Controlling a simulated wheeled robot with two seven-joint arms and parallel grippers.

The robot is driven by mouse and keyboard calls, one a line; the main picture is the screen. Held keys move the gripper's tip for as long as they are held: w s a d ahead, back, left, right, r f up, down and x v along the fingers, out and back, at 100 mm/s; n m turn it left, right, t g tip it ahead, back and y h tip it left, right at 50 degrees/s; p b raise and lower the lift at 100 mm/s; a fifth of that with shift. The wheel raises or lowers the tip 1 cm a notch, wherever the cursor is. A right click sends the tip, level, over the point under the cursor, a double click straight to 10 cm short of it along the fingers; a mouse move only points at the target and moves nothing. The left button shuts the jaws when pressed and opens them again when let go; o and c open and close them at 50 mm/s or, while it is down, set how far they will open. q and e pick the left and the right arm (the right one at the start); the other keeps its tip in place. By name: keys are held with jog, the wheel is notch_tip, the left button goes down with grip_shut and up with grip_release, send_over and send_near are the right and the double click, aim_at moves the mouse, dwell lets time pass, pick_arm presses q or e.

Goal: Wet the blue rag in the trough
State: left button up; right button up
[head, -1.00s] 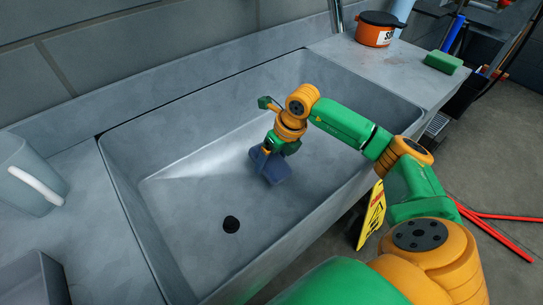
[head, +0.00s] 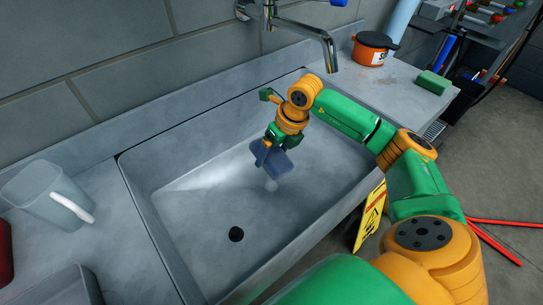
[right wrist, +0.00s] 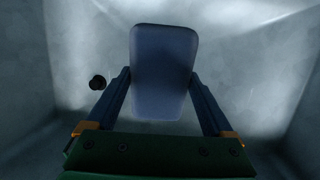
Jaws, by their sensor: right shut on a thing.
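The blue rag (head: 279,163) is a dark blue, flat, rounded rectangle. My right gripper (head: 266,152) is shut on it and holds it tilted inside the grey trough (head: 190,262). The right wrist view shows the rag (right wrist: 164,70) between the two fingers of the gripper (right wrist: 162,85), reaching past their tips. In the head view a pale spot lies on the trough floor just below the rag, and the rag appears a little above the floor. My left gripper does not show in these views.
A metal tap (head: 328,52) hangs over the back right rim. A drain hole (head: 236,234) is in the trough floor. A clear jug (head: 47,195) stands on the left counter. An orange pot (head: 372,48) and a green sponge (head: 432,83) are on the right ledge.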

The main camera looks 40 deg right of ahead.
notch_tip(320, 180, up, 13)
jog(key=p, duration=0.9)
jog(key=shift+f+p, duration=0.15)
jog(key=shift+p, duration=0.2)
dwell(1.4)
notch_tip(320, 180, up, 4)
jog(key=p, duration=0.4)
send_over(273, 153)
jog(key=shift+b, duration=0.4)
